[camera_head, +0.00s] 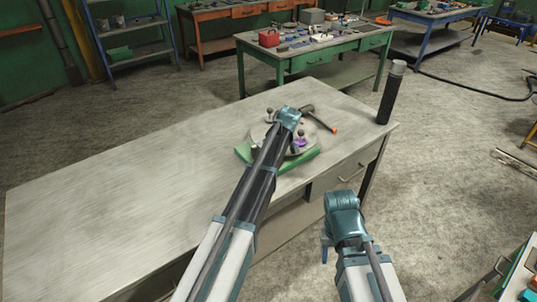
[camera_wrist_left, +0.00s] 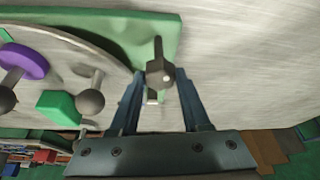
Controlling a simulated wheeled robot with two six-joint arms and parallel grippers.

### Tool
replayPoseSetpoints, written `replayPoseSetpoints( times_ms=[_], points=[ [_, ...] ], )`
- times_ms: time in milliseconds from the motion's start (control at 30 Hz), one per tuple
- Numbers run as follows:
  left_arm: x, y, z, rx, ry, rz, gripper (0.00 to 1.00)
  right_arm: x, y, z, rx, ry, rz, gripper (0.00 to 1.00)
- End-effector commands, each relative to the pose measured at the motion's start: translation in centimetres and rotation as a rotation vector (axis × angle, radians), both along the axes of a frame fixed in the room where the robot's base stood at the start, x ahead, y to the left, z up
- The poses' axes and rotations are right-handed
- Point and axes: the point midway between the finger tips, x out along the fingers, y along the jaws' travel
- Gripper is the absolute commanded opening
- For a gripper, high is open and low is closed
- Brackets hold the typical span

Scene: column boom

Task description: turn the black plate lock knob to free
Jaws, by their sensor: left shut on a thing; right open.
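A round grey plate (camera_wrist_left: 95,50) sits on a green base (camera_wrist_left: 150,22) on the workbench; the base also shows in the head view (camera_head: 308,162). The black plate lock knob (camera_wrist_left: 158,72) is at the base's corner, beside the plate, with a dark bar sticking out from it. My left gripper (camera_wrist_left: 160,80) is shut on this knob, one finger on each side. In the head view my left arm hides the knob and much of the plate. My right gripper (camera_head: 325,254) is open and empty, low in front of the bench.
The plate carries a purple ring (camera_wrist_left: 25,60), a green block (camera_wrist_left: 58,107) and round dark knobs. A dark tool with an orange tip (camera_head: 320,121) lies behind the plate. A black cylinder (camera_head: 389,100) stands at the bench's right corner. The bench's left side (camera_head: 100,190) is clear.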

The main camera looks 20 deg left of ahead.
Motion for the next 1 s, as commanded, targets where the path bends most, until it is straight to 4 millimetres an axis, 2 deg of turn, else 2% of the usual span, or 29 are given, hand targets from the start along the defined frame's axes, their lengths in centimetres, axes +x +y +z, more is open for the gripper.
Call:
replayPoseSetpoints(
  times_ms=[500, 1000],
  points=[
    [0.39, -0.13, -0.02, -0.001, 0.001, 0.427, 0.0, 0.0, 0.0, -0.01, 0.0, 0.0, 0.0, 0.5],
    [0.35, -0.13, -0.03, -0.003, 0.001, 0.595, 0.0, 0.0, 0.0, -0.01, 0.0, 0.0, 0.0, 0.5]
  ],
)
